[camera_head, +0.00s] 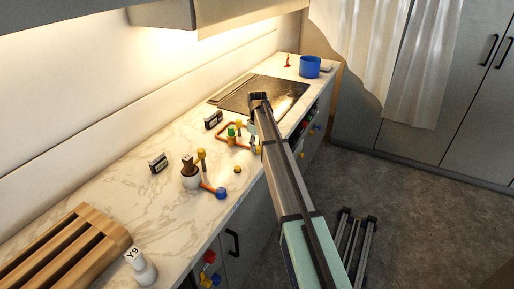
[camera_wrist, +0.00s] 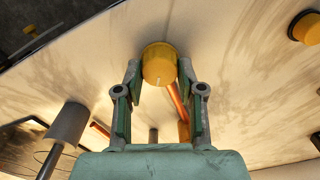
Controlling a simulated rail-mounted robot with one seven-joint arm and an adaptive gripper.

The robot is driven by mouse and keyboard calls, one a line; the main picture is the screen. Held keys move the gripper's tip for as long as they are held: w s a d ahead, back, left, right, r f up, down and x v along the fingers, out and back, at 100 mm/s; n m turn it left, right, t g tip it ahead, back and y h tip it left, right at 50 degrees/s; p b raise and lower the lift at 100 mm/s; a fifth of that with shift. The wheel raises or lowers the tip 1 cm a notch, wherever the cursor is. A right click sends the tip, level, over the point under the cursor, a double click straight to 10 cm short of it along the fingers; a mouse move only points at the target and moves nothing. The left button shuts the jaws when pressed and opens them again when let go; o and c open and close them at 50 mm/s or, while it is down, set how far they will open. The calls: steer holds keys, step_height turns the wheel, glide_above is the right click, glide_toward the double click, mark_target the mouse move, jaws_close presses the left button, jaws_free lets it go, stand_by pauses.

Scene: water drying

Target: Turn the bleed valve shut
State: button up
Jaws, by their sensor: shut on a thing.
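In the wrist view, a yellow round knob (camera_wrist: 159,62) with a small pale mark sits between my fingertips. My gripper (camera_wrist: 158,78) is shut on it, one finger on each side. An orange-copper pipe (camera_wrist: 178,103) runs behind the knob. I cannot tell from these frames how far the knob is turned. In the head view, my arm reaches over the counter to a copper pipe assembly (camera_head: 222,139) with a green part (camera_head: 231,130) and yellow knobs. My arm hides part of this assembly and the fingertips there.
A blue pot (camera_head: 310,67) stands beyond the cooktop (camera_head: 240,95).

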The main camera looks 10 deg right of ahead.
mark_target(258, 146)
steer(key=m+b, duration=0.1)
steer(key=m, duration=0.4)
steer(key=shift+d+f+m, duration=0.1)
steer(key=shift+m, duration=0.2)
steer(key=m+b, duration=0.1)
steer(key=m, duration=0.4)
steer(key=shift+d+m, duration=0.1)
steer(key=shift+m, duration=0.3)
steer(key=o, duration=1.1)
steer(key=shift+o, duration=0.2)
step_height(258, 146, up, 12)
